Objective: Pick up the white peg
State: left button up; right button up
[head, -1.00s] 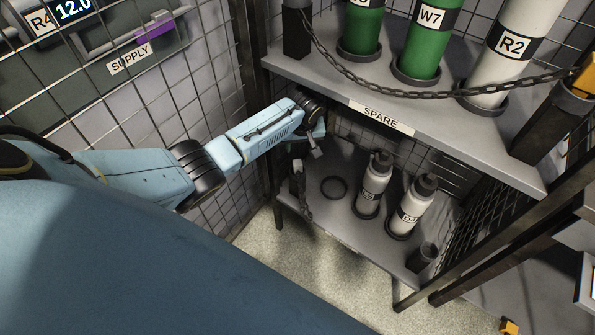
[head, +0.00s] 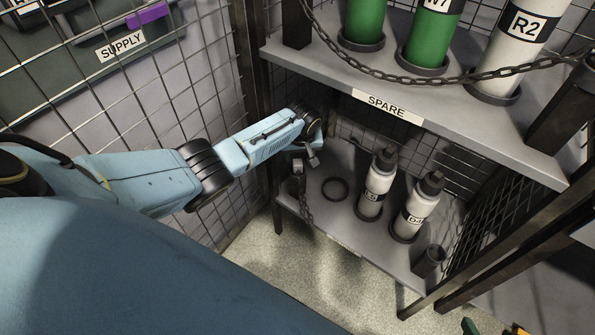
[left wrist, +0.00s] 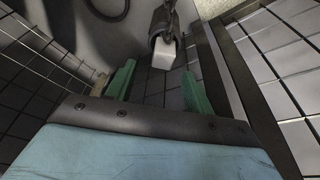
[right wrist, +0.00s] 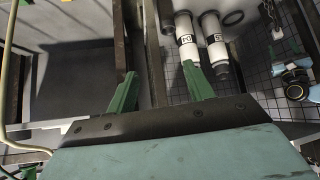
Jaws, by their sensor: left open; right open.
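The white peg (left wrist: 163,54) shows in the left wrist view as a pale squared block. It sits in a dark round holder (left wrist: 165,24), which covers its far end. My left gripper (left wrist: 158,78) is open and empty, and the peg shows just beyond the gap between its green fingers. My right gripper (right wrist: 160,84) is open and empty in the right wrist view, away from the peg.
The lower shelf (head: 345,222) carries an empty black ring (head: 335,189), two white bottles (head: 376,186) (head: 416,208) and a dark cup (head: 429,261). The upper shelf (head: 440,125) overhangs it. A mesh wall (head: 205,75) and dark post (head: 247,60) stand close to my left arm.

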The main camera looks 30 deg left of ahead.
aim_at(298, 163)
pick_arm(q)
jog(key=shift+f, duration=0.2)
jog(key=b+x, duration=0.2)
jog(key=shift+s+f, duration=0.25)
jog(key=shift+f, duration=0.1)
jog(key=shift+b+x, duration=1.05)
jog(key=shift+b, duration=0.05)
jog(key=shift+f, duration=0.1)
pick_arm(e)
jog(key=w+a+r+t+y, duration=0.2)
jog(key=r+t, duration=0.3)
jog(key=r, duration=0.3)
jog(key=w+a+r+t+y, duration=0.2)
jog(key=w+a+r+t, duration=0.1)
jog(key=r+t, duration=0.3)
jog(key=shift+w+r+n+t, duration=0.3)
jog(key=shift+w+r, duration=0.2)
jog(key=shift+r, duration=0.35)
pick_arm(q)
jog(key=shift+c, duration=0.4)
jog(key=c, duration=0.9)
jog(key=shift+c, duration=0.8)
pick_arm(e)
jog(key=shift+d, duration=0.1)
